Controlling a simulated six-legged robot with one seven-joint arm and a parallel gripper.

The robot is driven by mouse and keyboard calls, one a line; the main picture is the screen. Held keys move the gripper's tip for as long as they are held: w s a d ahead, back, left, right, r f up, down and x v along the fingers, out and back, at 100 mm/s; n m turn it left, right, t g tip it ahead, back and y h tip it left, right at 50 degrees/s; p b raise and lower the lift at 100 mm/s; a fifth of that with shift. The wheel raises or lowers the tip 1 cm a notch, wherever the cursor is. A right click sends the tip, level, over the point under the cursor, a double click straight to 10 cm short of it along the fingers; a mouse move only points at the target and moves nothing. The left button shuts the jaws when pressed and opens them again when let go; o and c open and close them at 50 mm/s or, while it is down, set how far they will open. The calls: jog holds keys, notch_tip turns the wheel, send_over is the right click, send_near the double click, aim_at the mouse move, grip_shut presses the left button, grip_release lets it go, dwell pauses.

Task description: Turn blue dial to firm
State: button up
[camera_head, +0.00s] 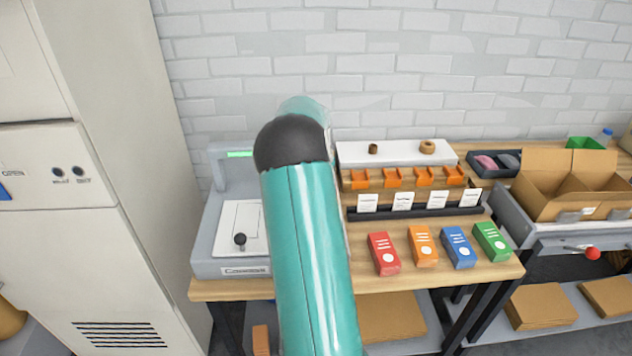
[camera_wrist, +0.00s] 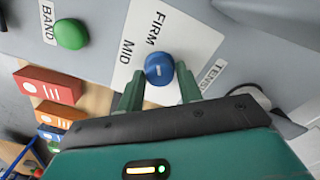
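In the wrist view the blue dial (camera_wrist: 159,68) sits on a grey panel, with a short white mark on its face. A white label plate (camera_wrist: 143,30) beside it reads FIRM and MID; a further label (camera_wrist: 212,75), partly cut off, seems to read TENSION. My gripper (camera_wrist: 159,76) has its two green fingers apart, one on each side of the dial. I cannot tell whether they touch it. In the head view my arm crosses the middle, and the dial and fingertips do not show.
A green knob (camera_wrist: 72,34) marked BAND is left of the dial. In the head view a wooden bench (camera_head: 400,285) holds red, orange, blue (camera_head: 457,247) and green boxes. A grey machine (camera_head: 232,268) stands at its left end, and a cardboard box (camera_head: 575,190) is at right.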

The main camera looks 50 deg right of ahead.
jog(key=shift+o, duration=1.3)
notch_tip(320, 180, up, 14)
